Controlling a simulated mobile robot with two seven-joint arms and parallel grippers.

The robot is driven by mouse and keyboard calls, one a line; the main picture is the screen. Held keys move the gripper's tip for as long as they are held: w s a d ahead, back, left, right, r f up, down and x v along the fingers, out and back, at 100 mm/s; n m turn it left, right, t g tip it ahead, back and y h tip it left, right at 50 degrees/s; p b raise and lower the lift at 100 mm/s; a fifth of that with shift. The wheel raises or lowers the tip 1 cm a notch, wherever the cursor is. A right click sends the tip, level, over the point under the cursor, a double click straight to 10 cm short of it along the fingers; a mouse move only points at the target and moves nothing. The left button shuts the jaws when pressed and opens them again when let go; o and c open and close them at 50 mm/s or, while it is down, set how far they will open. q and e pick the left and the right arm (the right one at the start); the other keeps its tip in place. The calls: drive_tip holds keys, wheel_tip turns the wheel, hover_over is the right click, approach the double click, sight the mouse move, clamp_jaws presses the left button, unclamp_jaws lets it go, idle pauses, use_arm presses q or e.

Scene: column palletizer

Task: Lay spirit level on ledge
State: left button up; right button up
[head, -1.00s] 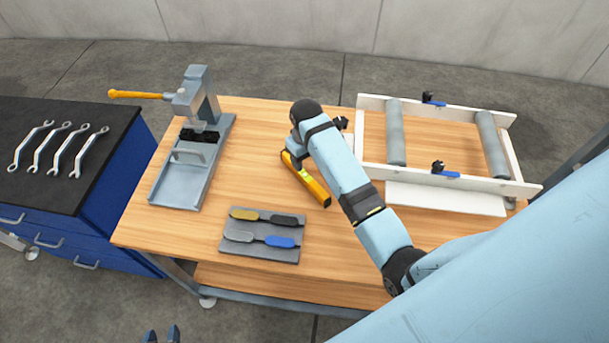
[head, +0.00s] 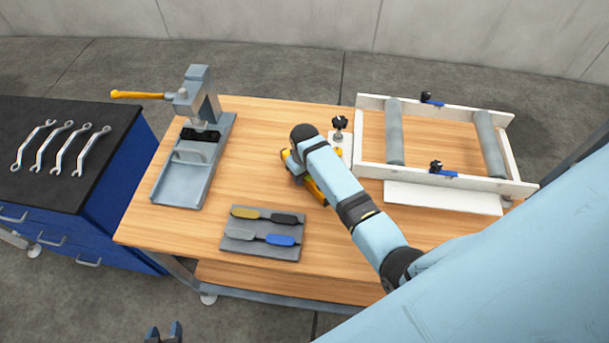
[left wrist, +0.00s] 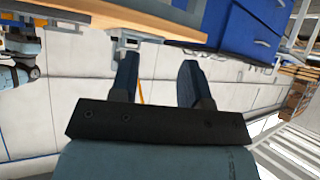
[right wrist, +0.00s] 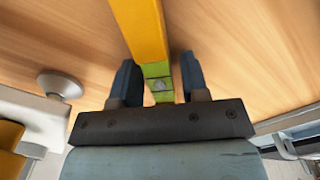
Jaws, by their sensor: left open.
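The yellow spirit level (head: 316,191) lies on the wooden bench, partly hidden under my right gripper (head: 295,172). In the right wrist view the level (right wrist: 143,30), with a green section and a vial, runs between the fingers of my right gripper (right wrist: 160,83). These fingers are open, one on each side, with small gaps to the level. A flat white board (head: 443,198), which looks like the ledge, runs along the near side of the white roller frame. My left gripper (head: 164,332) is open and empty, low in front of the bench; its fingers also show in the left wrist view (left wrist: 160,80).
The white frame (head: 450,178) with grey rollers and blue clamps fills the bench's right. A grey press (head: 180,180) stands at the left. A grey tray (head: 260,252) with tools lies in front. Wrenches (head: 60,147) lie on the blue cabinet's dark top.

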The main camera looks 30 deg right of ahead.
clamp_jaws()
drive_tip(key=shift+r, duration=0.1)
wheel_tip(320, 180, up, 20)
idle(0.4)
